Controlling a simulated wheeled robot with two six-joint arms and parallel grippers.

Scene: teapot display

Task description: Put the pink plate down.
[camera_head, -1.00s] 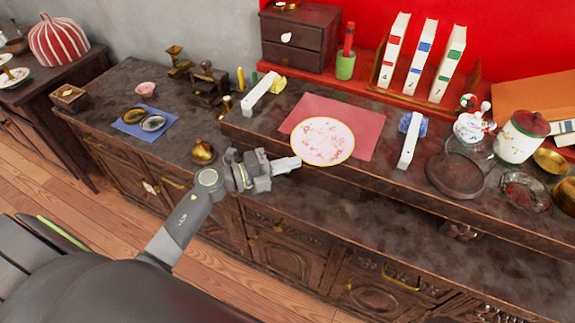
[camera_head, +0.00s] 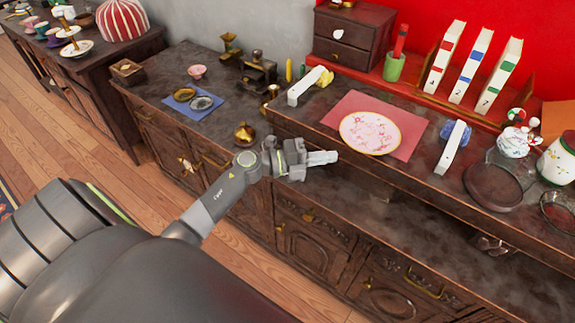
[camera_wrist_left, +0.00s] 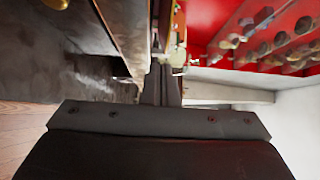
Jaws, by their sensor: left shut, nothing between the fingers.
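The pink plate (camera_head: 370,133), white with a pink flower pattern and a thin gold rim, lies flat on a pink mat (camera_head: 331,116) on the raised dark shelf. My left gripper (camera_head: 334,156) is shut and empty, in front of the shelf edge and to the lower left of the plate, apart from it. In the left wrist view the closed fingers (camera_wrist_left: 161,85) point forward with nothing between them. The plate cannot be made out in that view. My right gripper is not in view.
White bars stand left (camera_head: 304,87) and right (camera_head: 452,148) of the mat. A dark round tray (camera_head: 492,187) and a lidded white jar (camera_head: 560,160) are at the right. Numbered books (camera_head: 470,65) stand behind. A blue mat (camera_head: 193,103) with two small dishes lies at the left.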

